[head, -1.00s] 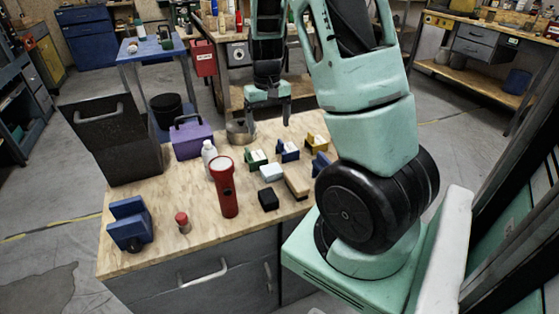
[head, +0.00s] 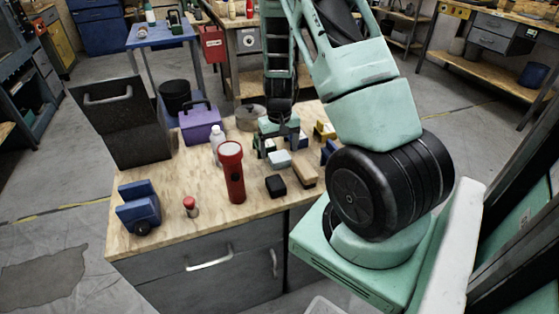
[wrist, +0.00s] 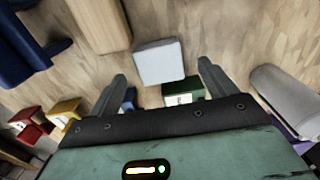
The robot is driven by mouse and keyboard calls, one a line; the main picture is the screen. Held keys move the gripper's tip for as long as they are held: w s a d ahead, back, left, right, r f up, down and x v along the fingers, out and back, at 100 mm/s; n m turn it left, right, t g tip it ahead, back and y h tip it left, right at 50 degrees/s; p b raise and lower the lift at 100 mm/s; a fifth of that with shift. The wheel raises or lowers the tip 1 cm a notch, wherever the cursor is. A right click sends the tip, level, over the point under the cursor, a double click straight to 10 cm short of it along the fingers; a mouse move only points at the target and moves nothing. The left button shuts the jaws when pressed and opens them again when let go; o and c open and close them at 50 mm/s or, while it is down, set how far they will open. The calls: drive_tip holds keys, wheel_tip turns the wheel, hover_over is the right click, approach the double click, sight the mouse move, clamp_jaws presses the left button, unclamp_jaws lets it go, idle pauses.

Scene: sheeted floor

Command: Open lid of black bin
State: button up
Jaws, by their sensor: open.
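The black bin (head: 135,140) stands at the left back of the workbench in the head view. A dark panel with a grey handle (head: 107,98) rises steeply from its body, like a raised lid. The bin's inside is hidden. My gripper (head: 279,146) is well to the right of the bin, low over small blocks, open and apart from the bin. In the wrist view my gripper (wrist: 162,72) has its fingers spread, with a white block (wrist: 158,62) showing between them. I cannot tell whether the fingers touch any block.
A purple box (head: 201,124), white bottle (head: 217,142) and red flashlight (head: 232,172) stand between the bin and my gripper. A blue object (head: 139,207) and red-capped jar (head: 190,206) are at the front left.

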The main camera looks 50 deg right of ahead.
sight(279, 156)
drive_tip(key=shift+f, duration=1.9)
drive_tip(key=c, duration=1.1)
drive_tip(key=shift+c, duration=0.2)
drive_tip(key=shift+r, duration=0.15)
